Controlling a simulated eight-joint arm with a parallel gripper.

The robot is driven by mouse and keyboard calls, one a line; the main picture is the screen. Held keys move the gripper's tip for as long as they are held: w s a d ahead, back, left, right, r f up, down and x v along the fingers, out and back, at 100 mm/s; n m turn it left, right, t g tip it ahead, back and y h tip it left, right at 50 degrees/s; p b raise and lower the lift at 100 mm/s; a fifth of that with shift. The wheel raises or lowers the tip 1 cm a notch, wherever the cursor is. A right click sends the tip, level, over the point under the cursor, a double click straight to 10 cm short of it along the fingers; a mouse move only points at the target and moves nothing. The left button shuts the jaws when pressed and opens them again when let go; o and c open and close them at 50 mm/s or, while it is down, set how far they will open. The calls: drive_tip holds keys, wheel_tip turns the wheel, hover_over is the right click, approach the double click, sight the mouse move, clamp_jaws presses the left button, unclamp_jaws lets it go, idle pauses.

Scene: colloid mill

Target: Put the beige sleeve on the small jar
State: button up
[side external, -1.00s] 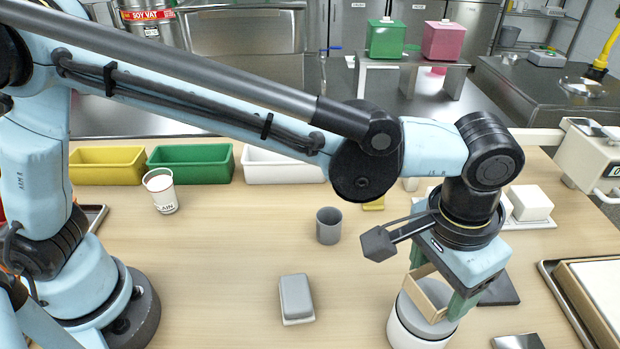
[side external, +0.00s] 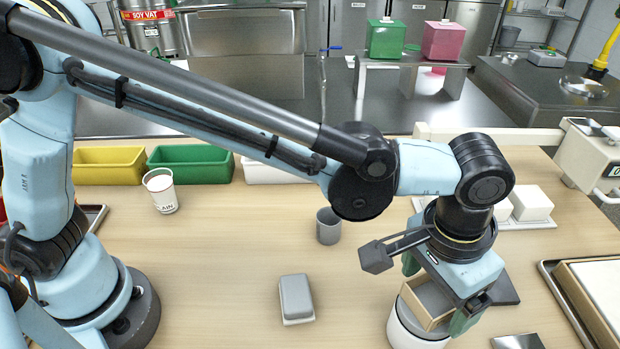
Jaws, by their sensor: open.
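The beige sleeve (side external: 416,306), an open square band, is at the top of a white jar (side external: 402,332) with a grey top. The grey top shows inside the sleeve. I cannot tell whether the sleeve rests on the jar's top or reaches down around it. My gripper (side external: 437,294) is open above the jar, pointing down and tilted. One green finger is on the far left side of the sleeve and the other on its near right side. The wrist hides the sleeve's far right part, and I cannot tell whether the fingers touch it.
A grey cup (side external: 329,226) and a grey-topped block (side external: 296,297) stand left of the jar. A dark flat plate (side external: 506,290) lies right of it, with a framed tray (side external: 580,300) farther right. Yellow, green and white bins line the back. The table's left middle is clear.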

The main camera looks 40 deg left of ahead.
wheel_tip(320, 180, up, 12)
drive_tip(key=s, duration=0.1)
drive_tip(key=w+a+n+t, duration=0.2)
drive_tip(key=w+a+t, duration=0.1)
drive_tip(key=a, duration=1.6)
drive_tip(key=s+a+f+n+t, duration=0.1)
drive_tip(key=a+f, duration=0.3)
drive_tip(key=a, duration=0.4)
drive_tip(key=s+a+f+n+t, duration=0.1)
drive_tip(key=s+a+f, duration=0.3)
drive_tip(key=a, duration=0.4)
drive_tip(key=shift+t+y, duration=0.3)
drive_tip(key=shift+t, duration=0.2)
